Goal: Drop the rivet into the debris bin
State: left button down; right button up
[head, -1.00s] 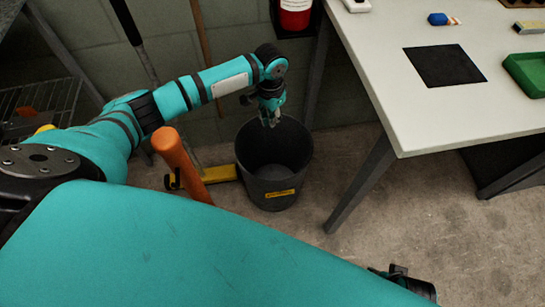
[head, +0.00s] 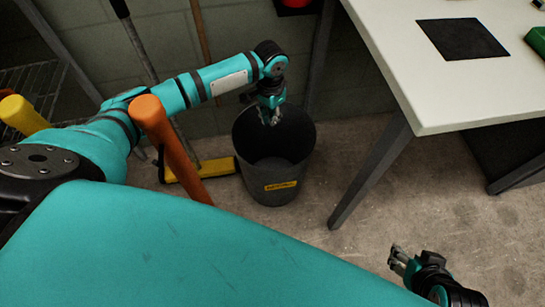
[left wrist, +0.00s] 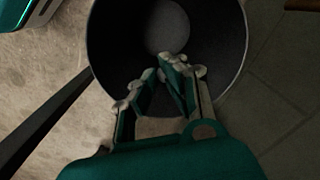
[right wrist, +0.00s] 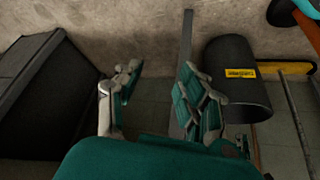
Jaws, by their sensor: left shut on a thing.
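The dark grey debris bin (head: 272,190), with a yellow label, stands upright on the floor in the head view. My left gripper (head: 270,117) points down over its mouth. In the left wrist view, the fingertips (left wrist: 166,68) are close together against the open bin (left wrist: 234,75). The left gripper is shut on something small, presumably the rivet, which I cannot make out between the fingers. My right gripper (head: 397,260) is low at the lower right, away from the bin. Its fingers (right wrist: 158,80) are wide apart and empty in the right wrist view, where the bin (right wrist: 232,90) also shows.
A white-topped table (head: 425,95) with a black square mat (head: 462,39) stands right of the bin, its leg (head: 375,170) close by. A broom with a yellow head (head: 205,169) and an orange post (head: 170,135) are left of the bin.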

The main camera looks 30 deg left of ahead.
pick_arm(q)
notch_tip(320, 180, down, 2)
jog(key=shift+f+b, duration=0.1)
jog(key=shift+b, duration=1.1)
pick_arm(e)
jog(key=w+a+r+t+y, duration=0.2)
jog(key=w+a+r+t, duration=0.2)
jog(key=w+r+t, duration=0.3)
jog(key=shift+w+r, duration=0.6)
jog(key=shift+w, duration=1)
pick_arm(q)
jog(key=c, duration=1.4)
grip_release()
notch_tip(320, 180, up, 12)
